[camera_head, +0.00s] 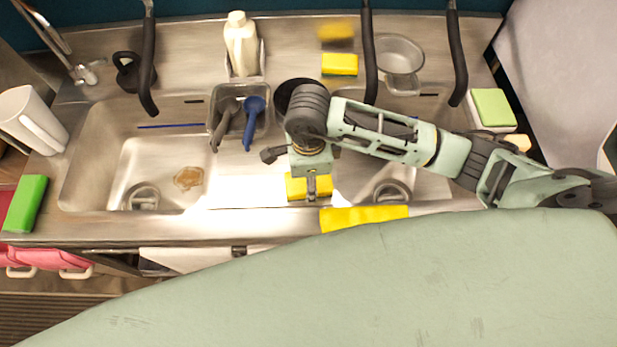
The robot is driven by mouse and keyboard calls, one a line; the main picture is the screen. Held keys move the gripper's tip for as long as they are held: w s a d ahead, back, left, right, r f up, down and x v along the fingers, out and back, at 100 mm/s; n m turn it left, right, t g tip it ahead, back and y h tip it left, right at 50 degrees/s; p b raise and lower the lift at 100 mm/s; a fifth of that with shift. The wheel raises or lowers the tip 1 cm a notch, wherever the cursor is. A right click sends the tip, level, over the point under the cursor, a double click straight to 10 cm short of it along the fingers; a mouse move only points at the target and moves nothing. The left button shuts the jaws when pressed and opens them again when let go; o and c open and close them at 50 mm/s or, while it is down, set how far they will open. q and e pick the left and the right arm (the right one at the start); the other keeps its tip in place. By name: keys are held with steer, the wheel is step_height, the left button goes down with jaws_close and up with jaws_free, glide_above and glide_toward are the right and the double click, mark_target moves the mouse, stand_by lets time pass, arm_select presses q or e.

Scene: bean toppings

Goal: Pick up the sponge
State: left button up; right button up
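My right arm reaches in from the right, and its gripper (311,185) points down over a yellow sponge (295,188) near the sink's front edge. The fingertips overlap the middle of this sponge. I cannot tell whether they are closed on it or just above it. Another yellow sponge with a green edge (340,65) lies on the back ledge, with a blurred yellow item (336,31) behind it. My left gripper is not in view.
A yellow cloth (364,217) lies on the front edge. The left basin (130,165) has a brown stain. A caddy (240,112) holds brushes. A white bottle (241,45) and glass bowl (399,55) stand behind. A green block (25,203) lies far left.

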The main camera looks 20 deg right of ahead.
steer(key=shift+f, duration=0.55)
steer(key=c, duration=0.8)
steer(key=shift+r, duration=0.15)
steer(key=shift+r+b, duration=0.55)
steer(key=shift+r, duration=0.05)
steer(key=r, duration=0.1)
steer(key=r+b, duration=0.1)
steer(key=shift+s+d+r+b, duration=0.25)
steer(key=shift+r+b, duration=0.05)
steer(key=shift+r, duration=0.1)
steer(key=shift+s+d+r+b, duration=0.5)
steer(key=shift+s+d+r, duration=0.6)
steer(key=shift+s, duration=0.45)
steer(key=shift+s+d+r+b, duration=0.55)
steer(key=shift+s+d+r, duration=0.5)
steer(key=shift+s, duration=0.45)
steer(key=shift+s+d+r+b, duration=0.5)
steer(key=shift+s+d+r, duration=0.45)
steer(key=shift+s+r, duration=0.45)
steer(key=shift+s+f, duration=0.15)
